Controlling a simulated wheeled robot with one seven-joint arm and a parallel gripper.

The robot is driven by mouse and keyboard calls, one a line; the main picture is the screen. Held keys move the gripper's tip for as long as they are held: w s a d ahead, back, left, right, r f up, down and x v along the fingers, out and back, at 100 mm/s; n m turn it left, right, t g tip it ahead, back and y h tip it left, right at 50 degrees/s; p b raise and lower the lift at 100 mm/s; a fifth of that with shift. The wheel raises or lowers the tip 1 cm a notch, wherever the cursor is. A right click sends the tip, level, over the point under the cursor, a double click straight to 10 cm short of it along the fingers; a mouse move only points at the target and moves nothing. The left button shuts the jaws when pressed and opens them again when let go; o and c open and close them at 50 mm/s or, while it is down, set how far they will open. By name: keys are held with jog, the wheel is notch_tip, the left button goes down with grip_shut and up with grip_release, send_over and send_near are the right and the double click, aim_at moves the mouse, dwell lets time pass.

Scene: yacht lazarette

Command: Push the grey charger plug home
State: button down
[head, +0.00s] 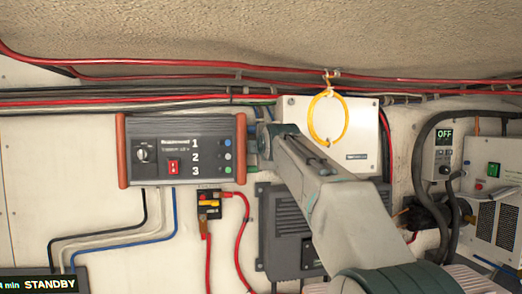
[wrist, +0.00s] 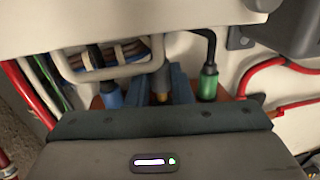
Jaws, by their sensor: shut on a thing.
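The charger box (head: 183,150) is a dark panel with wooden end cheeks, a red switch and the numbers 1, 2, 3. My gripper (head: 262,145) is at its right side. In the wrist view my gripper (wrist: 160,88) is shut on the grey plug (wrist: 158,76), which shows a brass-coloured part between the fingers. The blue plug (wrist: 112,96) is just left of the fingers and the green plug (wrist: 209,82) just right, all along the box's brown end cheek (wrist: 230,99). The grey plug's tip and socket are hidden, so I cannot tell how deep it sits.
A pale metal handle or loop (wrist: 110,70) is close to the fingers at the left. A yellow ring (head: 328,117) hangs above my arm. Red cables (wrist: 285,67) run at the right. A dark finned unit (head: 285,225) is below the arm, and a screen (head: 40,282) reads STANDBY.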

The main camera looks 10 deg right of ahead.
jog(key=shift+a, duration=1.25)
jog(key=c, duration=1.3)
grip_release()
jog(key=shift+a, duration=0.1)
jog(key=shift+c, duration=0.2)
jog(key=shift+o, duration=0.3)
jog(key=shift+a, duration=0.1)
jog(key=s+r+b, duration=0.2)
jog(key=s+b, duration=0.3)
jog(key=s, duration=0.8)
jog(key=shift+s, duration=0.35)
